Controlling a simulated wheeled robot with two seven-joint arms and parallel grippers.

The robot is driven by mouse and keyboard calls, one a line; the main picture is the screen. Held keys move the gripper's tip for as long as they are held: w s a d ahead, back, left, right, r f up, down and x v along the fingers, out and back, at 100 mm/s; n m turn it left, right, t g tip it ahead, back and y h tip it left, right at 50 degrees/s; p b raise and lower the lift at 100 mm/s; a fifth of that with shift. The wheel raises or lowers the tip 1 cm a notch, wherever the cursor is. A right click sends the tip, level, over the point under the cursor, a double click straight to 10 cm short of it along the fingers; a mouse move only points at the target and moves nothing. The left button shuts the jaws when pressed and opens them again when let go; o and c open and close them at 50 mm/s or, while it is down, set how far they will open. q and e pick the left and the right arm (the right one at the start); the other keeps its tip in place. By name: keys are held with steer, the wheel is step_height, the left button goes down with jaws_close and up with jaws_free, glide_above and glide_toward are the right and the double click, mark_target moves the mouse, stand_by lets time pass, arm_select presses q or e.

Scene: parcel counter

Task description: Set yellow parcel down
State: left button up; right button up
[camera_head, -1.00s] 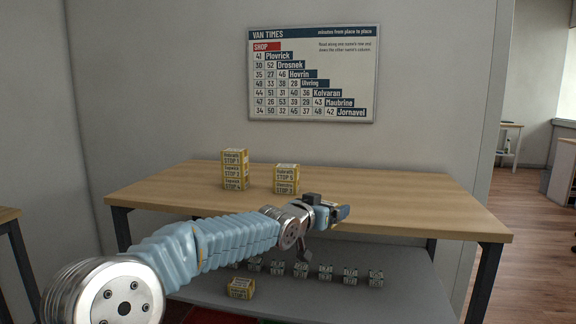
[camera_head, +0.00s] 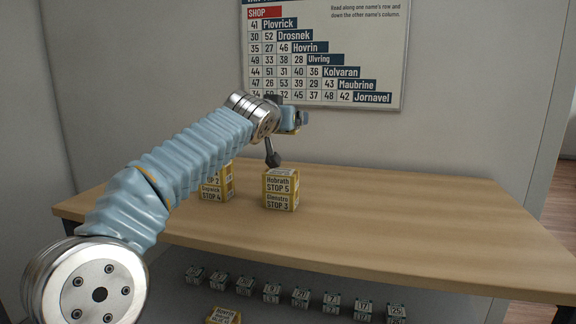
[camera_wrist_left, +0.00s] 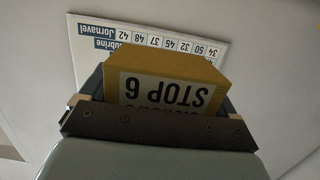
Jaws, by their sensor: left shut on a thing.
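My left gripper (camera_head: 296,121) is raised above the wooden table (camera_head: 390,235), in front of the wall chart's lower edge. It is shut on a yellow parcel (camera_wrist_left: 165,72) labelled STOP 6, which fills the jaws in the wrist view. In the head view the held parcel is mostly hidden by the gripper. Below it a stack of two yellow parcels (camera_head: 280,190) stands on the table, reading STOP 5 over STOP 3. To its left a second yellow stack (camera_head: 217,187) is partly hidden behind my left arm. My right gripper is not in view.
The table is bare to the right of the stacks. On the grey shelf below stand several small numbered white boxes (camera_head: 271,293) in a row and a yellow parcel (camera_head: 223,316). The wall chart (camera_head: 340,50) hangs behind the table.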

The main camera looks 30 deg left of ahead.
arm_select(q)
steer(key=shift+a+r, duration=0.15)
steer(key=shift+r, duration=0.05)
steer(key=b, duration=0.2)
glide_above(283, 169)
step_height(283, 169, down, 5)
steer(key=shift+f, duration=0.15)
step_height(283, 169, down, 5)
steer(key=shift+r+b, duration=0.2)
steer(key=shift+b, duration=0.8)
steer(key=shift+r, duration=0.1)
steer(key=shift+f, duration=0.25)
steer(key=o, duration=0.9)
steer(key=shift+c, duration=0.2)
steer(key=shift+r, duration=0.1)
